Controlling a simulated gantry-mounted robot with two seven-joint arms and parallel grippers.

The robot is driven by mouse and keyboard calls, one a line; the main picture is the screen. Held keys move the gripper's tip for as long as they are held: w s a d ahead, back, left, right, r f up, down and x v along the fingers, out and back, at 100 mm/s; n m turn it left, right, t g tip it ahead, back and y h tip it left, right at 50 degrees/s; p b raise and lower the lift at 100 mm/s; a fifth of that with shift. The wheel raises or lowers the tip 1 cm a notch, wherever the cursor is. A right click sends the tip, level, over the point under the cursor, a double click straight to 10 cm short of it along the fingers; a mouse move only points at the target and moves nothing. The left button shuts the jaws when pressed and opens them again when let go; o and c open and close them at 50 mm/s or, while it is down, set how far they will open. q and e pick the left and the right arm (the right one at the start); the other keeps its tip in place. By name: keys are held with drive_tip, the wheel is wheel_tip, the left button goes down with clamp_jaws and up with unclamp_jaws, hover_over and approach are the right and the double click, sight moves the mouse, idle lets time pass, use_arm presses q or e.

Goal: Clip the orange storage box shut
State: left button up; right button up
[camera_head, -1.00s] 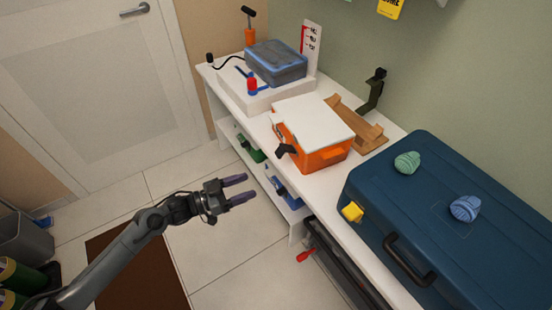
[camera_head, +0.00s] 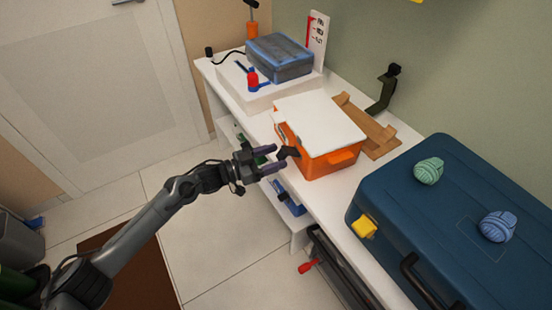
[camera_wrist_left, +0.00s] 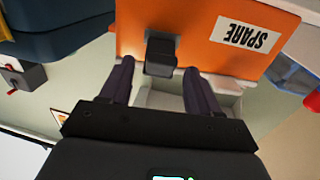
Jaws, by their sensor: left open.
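The orange storage box (camera_head: 318,158) stands on the white shelf top with its white lid (camera_head: 318,122) lying over it. A dark clip (camera_head: 288,153) sticks out from the box's near left side. My left gripper (camera_head: 279,158) is open beside this clip. In the left wrist view, the picture is upside down: the orange box wall (camera_wrist_left: 200,30) carries a SPARE label, and the black clip (camera_wrist_left: 161,54) lies between the two open fingers (camera_wrist_left: 158,85), apart from both. Whether the fingertips touch the box is unclear. My right gripper is not in view.
A large blue case (camera_head: 440,215) with a yellow latch and two yarn-like balls stands to the right. A wooden piece (camera_head: 368,130) lies behind the box. A blue-lidded container (camera_head: 280,57) sits on a white block at the back left. The floor left of the shelf is open.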

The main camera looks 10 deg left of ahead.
sight(285, 149)
use_arm(q)
drive_tip(key=shift+w+d, duration=0.2)
drive_tip(key=shift+d, duration=0.25)
drive_tip(key=shift+w+d, duration=0.1)
drive_tip(key=shift+w, duration=0.05)
drive_tip(key=shift+c, duration=0.3)
drive_tip(key=c, duration=0.9)
drive_tip(key=shift+r+p, duration=0.3)
drive_tip(key=shift+p, duration=0.2)
drive_tip(key=r+g+y+p, duration=0.1)
drive_tip(key=y+p, duration=0.1)
drive_tip(key=p, duration=0.2)
drive_tip(key=d+r+g+y+p, duration=0.1)
drive_tip(key=y+p, duration=0.1)
drive_tip(key=p, duration=0.2)
drive_tip(key=w+r+g+y+p, duration=0.1)
drive_tip(key=r+y+p, duration=0.1)
drive_tip(key=p, duration=0.3)
drive_tip(key=shift+d, duration=0.3)
drive_tip(key=shift+w+d+g+y+p, duration=0.1)
drive_tip(key=shift+d+g+y+p, duration=0.3)
drive_tip(key=shift+g+y, duration=0.25)
drive_tip(key=shift+w+d+r+g+y+b, duration=0.1)
drive_tip(key=shift+w+d+g+y+b, duration=0.15)
drive_tip(key=shift+y, duration=0.35)
drive_tip(key=shift+d+r+g+y+b, duration=0.15)
drive_tip(key=shift+g+y+b, duration=0.15)
drive_tip(key=shift+y, duration=0.25)
drive_tip(key=shift+f, duration=0.1)
